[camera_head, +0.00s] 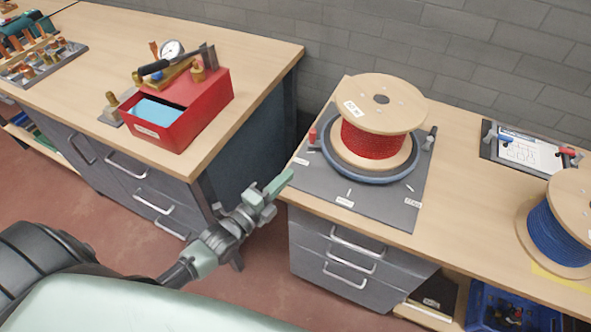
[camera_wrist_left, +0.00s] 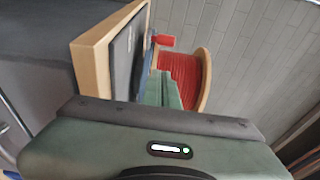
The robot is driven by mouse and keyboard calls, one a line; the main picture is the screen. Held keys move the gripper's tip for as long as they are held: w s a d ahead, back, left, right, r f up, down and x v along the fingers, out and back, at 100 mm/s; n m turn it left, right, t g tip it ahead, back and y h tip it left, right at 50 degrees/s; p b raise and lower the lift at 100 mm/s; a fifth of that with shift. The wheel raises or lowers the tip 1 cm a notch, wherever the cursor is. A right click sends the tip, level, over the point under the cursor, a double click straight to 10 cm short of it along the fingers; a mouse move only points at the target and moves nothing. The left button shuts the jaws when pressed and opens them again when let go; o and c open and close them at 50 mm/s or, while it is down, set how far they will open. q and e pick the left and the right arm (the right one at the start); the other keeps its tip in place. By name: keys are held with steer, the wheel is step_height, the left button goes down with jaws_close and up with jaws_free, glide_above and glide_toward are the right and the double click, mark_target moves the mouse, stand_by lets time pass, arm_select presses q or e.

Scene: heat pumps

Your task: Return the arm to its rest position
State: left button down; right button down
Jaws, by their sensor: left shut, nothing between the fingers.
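My left gripper (camera_head: 277,185) is shut and empty in the head view. It hangs in front of the gap between the two workbenches, close to the left front corner of the right bench. In the left wrist view its green fingers (camera_wrist_left: 163,91) point toward the bench edge and the red cable spool (camera_wrist_left: 184,78). In the head view the spool of red cable (camera_head: 375,140) stands on a round grey base on a dark mat (camera_head: 400,212), right of the gripper and apart from it. My right gripper is not in view.
The left bench (camera_head: 262,50) holds a red toolbox (camera_head: 190,118) with a gauge. The right bench (camera_head: 462,200) holds a blue cable spool (camera_head: 556,235) and a clipboard (camera_head: 530,153). Drawers (camera_head: 345,262) with handles front both benches. Red floor (camera_head: 262,290) is open in front.

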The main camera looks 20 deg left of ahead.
arm_select(q)
steer(key=shift+s, duration=0.4)
steer(key=shift+a, duration=0.15)
steer(key=shift+f, duration=0.1)
steer(key=d+n+g, duration=0.1)
steer(key=s+d+f+n+g, duration=0.1)
steer(key=n, duration=0.1)
steer(key=s+d+f+n+g, duration=0.1)
steer(key=d, duration=0.1)
steer(key=shift+s+f, duration=0.15)
steer(key=shift+s, duration=0.1)
steer(key=s+a+n+g+y, duration=0.1)
steer(key=s+n+g+y, duration=0.3)
steer(key=s+n+g, duration=1.3)
steer(key=s+f+m+t, duration=0.1)
steer(key=s+f+t, duration=0.15)
steer(key=f, duration=1.05)
steer(key=s+f+m+t, duration=0.1)
steer(key=s+f+t, duration=0.15)
steer(key=f, duration=1.05)
steer(key=s+a+f+g, duration=0.1)
steer(key=s+a+f, duration=0.2)
steer(key=s+f, duration=1.3)
steer(key=shift+s+f, duration=0.25)
steer(key=shift+s, duration=0.25)
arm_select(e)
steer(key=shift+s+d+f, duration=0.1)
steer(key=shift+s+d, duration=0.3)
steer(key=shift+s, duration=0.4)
